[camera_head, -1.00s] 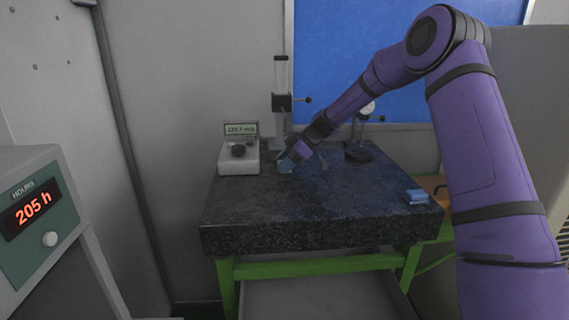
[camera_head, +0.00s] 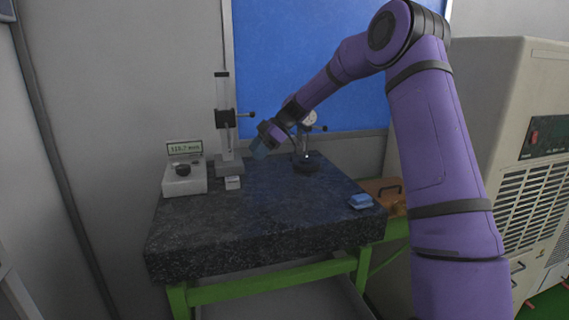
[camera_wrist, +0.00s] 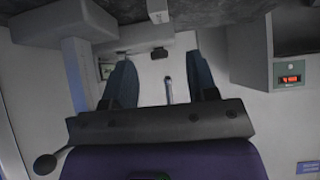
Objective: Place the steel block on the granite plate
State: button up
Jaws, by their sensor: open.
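A small pale grey block (camera_head: 232,183), which looks like the steel block, rests on the dark speckled granite plate (camera_head: 270,215), right at the front of the height gauge's base. A pale block also shows at the top edge of the wrist view (camera_wrist: 158,10), beside the dark plate surface. My gripper (camera_head: 259,150) is raised above the plate, up and to the right of the block and apart from it. In the wrist view, its two dark blue fingers (camera_wrist: 162,82) are spread with nothing held between them.
The height gauge (camera_head: 227,125) stands at the plate's back left, beside a readout box (camera_head: 184,178). A dial gauge stand (camera_head: 306,162) is at the back, behind my gripper. A blue object (camera_head: 361,201) lies near the right edge. The plate's front middle is clear.

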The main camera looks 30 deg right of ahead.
jog(key=s+a+r+m+h, duration=0.2)
jog(key=s+r, duration=0.2)
jog(key=s, duration=0.4)
jog(key=s+a+r+m+h, duration=0.1)
jog(key=s+r+m+h, duration=0.2)
jog(key=s, duration=0.4)
jog(key=s+a+r+m+h, duration=0.15)
jog(key=s+r, duration=0.25)
jog(key=s, duration=0.4)
jog(key=s+d+f+m+t+h, duration=0.1)
jog(key=s+m, duration=0.8)
jog(key=s, duration=1.4)
jog(key=d+t+h, duration=0.1)
jog(key=d+t, duration=0.1)
jog(key=shift+s+f+t, duration=0.2)
jog(key=shift+s+t, duration=0.05)
jog(key=shift+t, duration=0.05)
